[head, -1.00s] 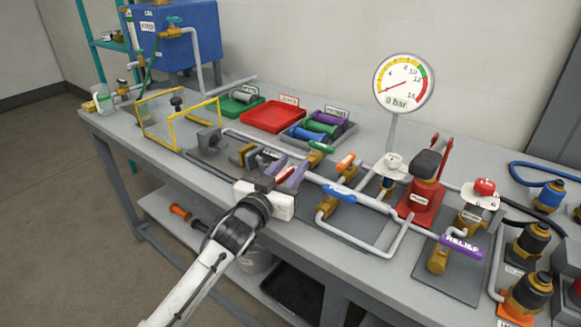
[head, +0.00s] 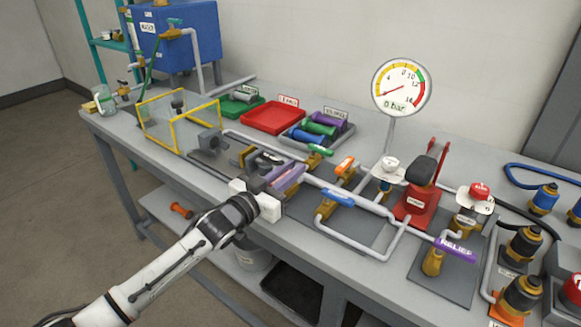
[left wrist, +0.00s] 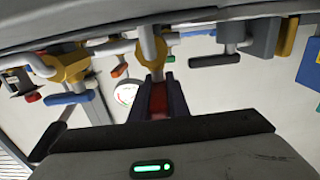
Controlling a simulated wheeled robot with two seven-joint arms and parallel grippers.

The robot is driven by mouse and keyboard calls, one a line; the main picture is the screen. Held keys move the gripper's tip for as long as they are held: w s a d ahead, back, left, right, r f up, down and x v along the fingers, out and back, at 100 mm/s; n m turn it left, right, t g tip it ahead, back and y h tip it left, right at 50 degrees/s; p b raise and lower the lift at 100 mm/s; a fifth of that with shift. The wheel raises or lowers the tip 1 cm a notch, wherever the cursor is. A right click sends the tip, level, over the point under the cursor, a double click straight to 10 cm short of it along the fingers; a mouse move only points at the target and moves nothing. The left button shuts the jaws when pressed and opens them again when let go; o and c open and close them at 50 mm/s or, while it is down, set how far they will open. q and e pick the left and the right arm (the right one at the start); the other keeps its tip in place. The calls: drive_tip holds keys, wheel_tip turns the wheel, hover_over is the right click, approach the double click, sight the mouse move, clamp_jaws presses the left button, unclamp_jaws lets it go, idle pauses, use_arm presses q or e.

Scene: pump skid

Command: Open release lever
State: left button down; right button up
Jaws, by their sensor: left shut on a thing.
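My left gripper (head: 287,178) is over the front middle of the bench, its purple-grey fingers side by side at the pipework. In the left wrist view the fingers (left wrist: 158,100) are closed on a red lever handle (left wrist: 158,99), one finger on each side. The handle hangs in line with a pale stem under a brass fitting (left wrist: 152,48) in that view. In the head view the fingers hide the red handle. I cannot read a label on it. My right gripper is not in view.
A blue-handled valve (head: 338,197) and an orange-handled valve (head: 345,165) stand just right of the gripper. The purple RELIEF lever (head: 455,248) is farther right. A yellow-framed clear guard (head: 172,130) stands to the left.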

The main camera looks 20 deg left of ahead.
use_arm(q)
drive_tip(key=c, duration=1.7)
unclamp_jaws()
drive_tip(key=v, duration=1)
drive_tip(key=shift+s, duration=0.2)
